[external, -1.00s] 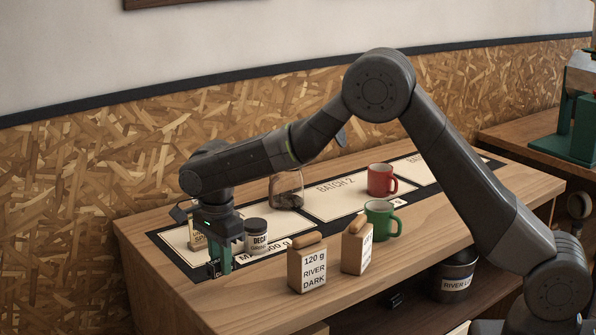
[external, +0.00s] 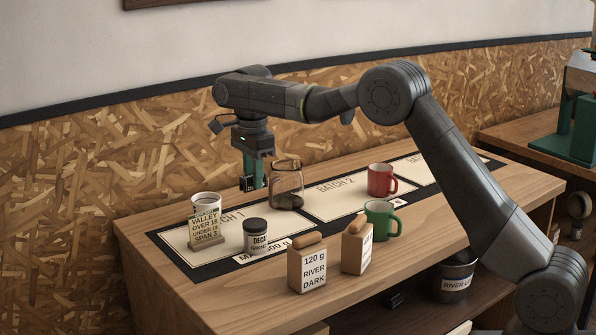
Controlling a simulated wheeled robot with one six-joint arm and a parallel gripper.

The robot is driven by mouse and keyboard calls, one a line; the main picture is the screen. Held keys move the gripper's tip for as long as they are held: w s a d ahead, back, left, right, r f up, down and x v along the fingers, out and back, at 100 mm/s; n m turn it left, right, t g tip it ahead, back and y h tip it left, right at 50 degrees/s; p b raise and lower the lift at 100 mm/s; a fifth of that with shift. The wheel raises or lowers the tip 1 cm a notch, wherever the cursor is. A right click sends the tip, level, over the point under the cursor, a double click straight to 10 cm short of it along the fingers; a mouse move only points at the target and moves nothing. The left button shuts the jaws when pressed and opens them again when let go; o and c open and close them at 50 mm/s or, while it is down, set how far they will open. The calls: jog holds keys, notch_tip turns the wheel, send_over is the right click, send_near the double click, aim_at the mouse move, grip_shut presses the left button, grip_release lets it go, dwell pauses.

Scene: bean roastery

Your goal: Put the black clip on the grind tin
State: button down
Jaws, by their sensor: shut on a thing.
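My gripper (external: 254,180) points down above the back edge of the work table, left of the glass jar. It is shut on a small black piece, the black clip (external: 247,183), held at its green fingertips. The clip's exact shape is hard to make out at this size. The grind tin (external: 257,237) is a small dark jar with a black lid and a pale label reading DECA and GRIND. It stands upright on the batch mat, below the gripper in the picture and apart from it.
A glass jar (external: 287,187) with dark contents stands close right of my gripper. A white mug (external: 206,203) and a lettered sign (external: 206,230) stand left of the tin. Two paper bags (external: 307,270) are in front; red (external: 380,181) and green (external: 378,220) mugs are to the right.

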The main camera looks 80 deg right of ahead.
aim_at(255, 223)
notch_tip(255, 223, down, 8)
jog(key=shift+f+p, duration=0.15)
jog(key=shift+p, duration=0.2)
jog(key=c, duration=1.3)
grip_release()
jog(key=shift+f, duration=0.15)
jog(key=shift+o, duration=0.2)
notch_tip(255, 223, up, 12)
jog(key=shift+r, duration=0.2)
jog(key=shift+o, duration=0.5)
